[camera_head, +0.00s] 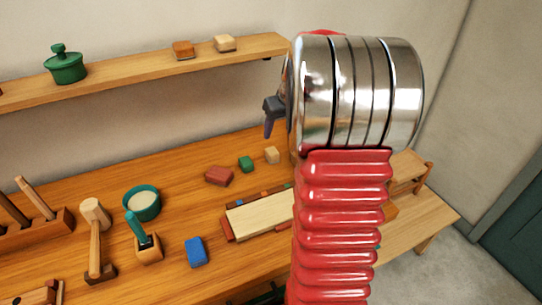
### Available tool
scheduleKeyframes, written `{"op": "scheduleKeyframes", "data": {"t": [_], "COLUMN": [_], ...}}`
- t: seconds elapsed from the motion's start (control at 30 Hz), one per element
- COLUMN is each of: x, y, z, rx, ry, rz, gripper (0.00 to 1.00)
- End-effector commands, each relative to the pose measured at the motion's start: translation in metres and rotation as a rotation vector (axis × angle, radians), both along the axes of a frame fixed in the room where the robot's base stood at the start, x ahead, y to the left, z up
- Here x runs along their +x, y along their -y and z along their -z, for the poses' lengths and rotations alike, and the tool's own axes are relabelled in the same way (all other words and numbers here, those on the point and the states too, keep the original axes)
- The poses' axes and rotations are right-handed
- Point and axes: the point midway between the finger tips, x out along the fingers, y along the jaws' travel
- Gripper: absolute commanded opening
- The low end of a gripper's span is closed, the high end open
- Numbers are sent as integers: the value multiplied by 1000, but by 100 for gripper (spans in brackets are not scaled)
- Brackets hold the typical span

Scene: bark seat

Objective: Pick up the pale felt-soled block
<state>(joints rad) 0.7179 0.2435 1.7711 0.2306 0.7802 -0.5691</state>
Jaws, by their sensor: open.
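Two pale blocks are in view. One pale block (224,43) sits on the wall shelf, right of a brown block (183,50). A smaller pale block (272,155) lies on the bench near the wall. I cannot make out a felt sole on either. My gripper (268,127) shows only in part at the left of my arm's metal wrist, with dark finger parts pointing down. It is open and appears apart from both blocks. The wrist and red sleeve hide the rest of it and part of the bench behind.
On the wooden bench (110,185) are a green block (246,164), a dark red block (219,176), a blue block (196,252), a teal bowl (142,204), a mallet (95,240) and a long pale board (262,214). A green lidded pot (65,66) stands on the shelf (125,72).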

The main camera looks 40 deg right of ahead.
Motion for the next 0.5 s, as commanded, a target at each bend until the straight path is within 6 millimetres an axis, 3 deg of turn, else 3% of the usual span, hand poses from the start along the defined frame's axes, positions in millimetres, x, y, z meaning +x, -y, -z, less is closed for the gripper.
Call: {"op": "scheduleKeyframes", "data": {"t": [0.27, 0.5], "x": [5, 18], "y": [0, 4], "z": [14, 48], "rx": [3, 3], "ry": [-2, -3], "rz": [-1, -1], "gripper": [53, 53]}}
